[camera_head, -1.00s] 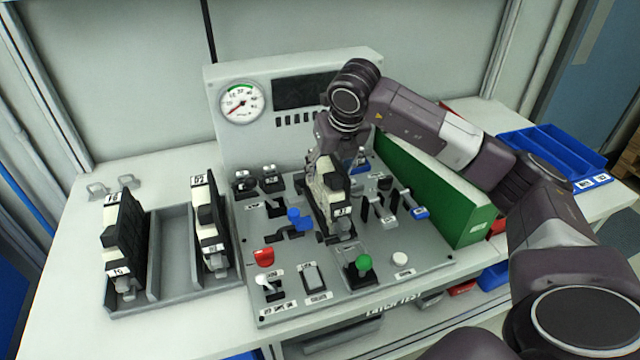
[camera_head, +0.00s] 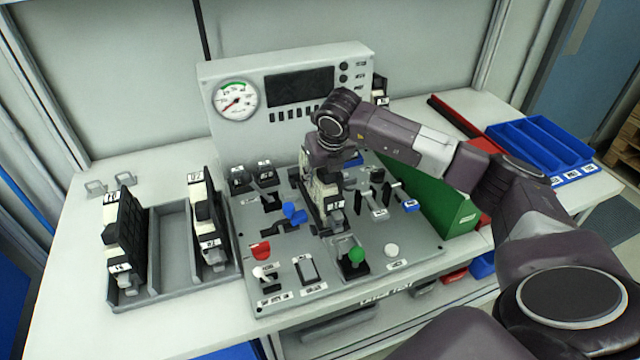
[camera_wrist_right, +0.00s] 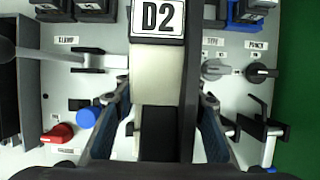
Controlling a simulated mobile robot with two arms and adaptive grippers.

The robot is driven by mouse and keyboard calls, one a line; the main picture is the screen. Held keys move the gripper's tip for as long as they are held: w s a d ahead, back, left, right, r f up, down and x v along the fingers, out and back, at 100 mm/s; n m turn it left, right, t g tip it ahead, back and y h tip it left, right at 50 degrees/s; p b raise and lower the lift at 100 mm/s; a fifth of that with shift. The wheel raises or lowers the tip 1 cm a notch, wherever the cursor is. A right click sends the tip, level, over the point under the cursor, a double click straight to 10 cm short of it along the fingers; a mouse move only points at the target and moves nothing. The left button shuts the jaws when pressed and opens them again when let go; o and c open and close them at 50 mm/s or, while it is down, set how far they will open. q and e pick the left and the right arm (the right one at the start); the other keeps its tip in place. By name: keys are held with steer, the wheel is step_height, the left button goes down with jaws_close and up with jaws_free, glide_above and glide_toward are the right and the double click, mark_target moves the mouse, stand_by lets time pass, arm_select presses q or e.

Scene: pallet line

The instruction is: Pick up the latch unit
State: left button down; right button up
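A tall cream and black unit (camera_head: 322,196) stands upright on the grey control panel (camera_head: 285,255). In the right wrist view this unit (camera_wrist_right: 158,75) shows a white label reading D2. I take it for the latch unit. My right gripper (camera_head: 322,172) is above and around it, and its dark body hides part of the unit in the head view. In the right wrist view its fingers (camera_wrist_right: 163,95) lie on both sides of the unit, very close to it. I cannot tell whether they press on it. My left gripper is not in view.
Two similar units, left (camera_head: 125,235) and right (camera_head: 208,222), stand in a grey tray (camera_head: 172,262) on the left. Levers and knobs, including a green knob (camera_head: 356,254), surround the unit. A green box (camera_head: 440,205) and blue bin (camera_head: 540,150) are on the right.

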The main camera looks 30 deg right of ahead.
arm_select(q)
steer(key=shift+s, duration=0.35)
arm_select(e)
steer(key=shift+r, duration=0.1)
steer(key=c, duration=0.9)
steer(key=shift+r, duration=0.1)
